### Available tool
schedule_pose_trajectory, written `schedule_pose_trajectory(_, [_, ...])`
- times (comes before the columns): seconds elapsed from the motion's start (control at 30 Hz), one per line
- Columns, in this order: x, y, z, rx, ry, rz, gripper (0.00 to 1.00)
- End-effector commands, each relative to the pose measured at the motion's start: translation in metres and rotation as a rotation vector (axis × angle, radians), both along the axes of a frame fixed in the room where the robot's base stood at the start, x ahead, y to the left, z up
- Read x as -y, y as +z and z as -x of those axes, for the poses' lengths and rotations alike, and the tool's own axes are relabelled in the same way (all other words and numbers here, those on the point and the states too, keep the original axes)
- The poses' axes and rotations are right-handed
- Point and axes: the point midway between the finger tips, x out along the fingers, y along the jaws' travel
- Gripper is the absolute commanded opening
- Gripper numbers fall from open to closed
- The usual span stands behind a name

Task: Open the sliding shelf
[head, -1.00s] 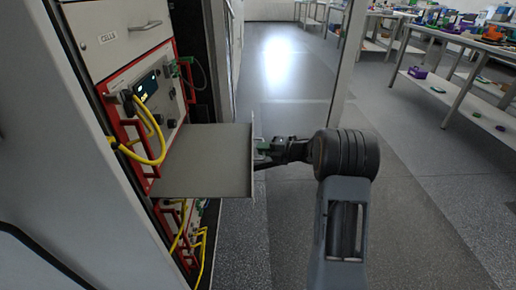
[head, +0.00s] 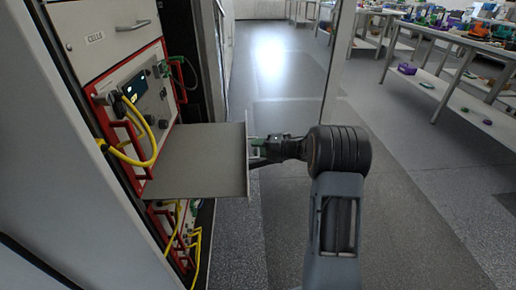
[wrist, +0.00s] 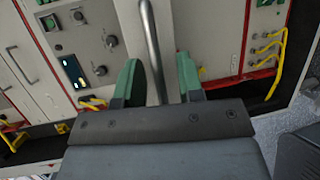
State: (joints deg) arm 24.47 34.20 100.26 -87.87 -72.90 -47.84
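The sliding shelf (head: 200,165) is a flat grey tray standing well out from the front of the cabinet, with an upright front plate. In the wrist view the metal bar handle (wrist: 151,45) runs between the green fingertips of my gripper (wrist: 158,82). The fingers are spread apart on either side of the bar, with gaps showing, so my gripper looks open around it. In the head view my gripper (head: 260,148) is at the outer edge of the shelf, and the handle there is mostly hidden.
An instrument panel with red handles (head: 130,165) and yellow cables (head: 150,145) is beside the shelf. A drawer marked CELLS (head: 95,38) is above. A thin pale post (head: 335,65) stands beyond my arm. Floor (head: 420,220) to the right is clear; cluttered tables (head: 460,45) are behind.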

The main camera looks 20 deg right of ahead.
Motion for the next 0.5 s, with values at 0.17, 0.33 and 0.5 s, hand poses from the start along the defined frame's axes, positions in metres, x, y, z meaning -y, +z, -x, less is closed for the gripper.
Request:
schedule_pose_trajectory(0.17, [0.016,0.006,0.011,0.001,-0.004,-0.001,0.35])
schedule_pose_trajectory(0.33, [0.043,0.013,0.033,0.0,-0.005,0.001,0.35])
schedule_pose_trajectory(0.5, [0.07,0.018,0.054,-0.001,-0.004,-0.001,0.35])
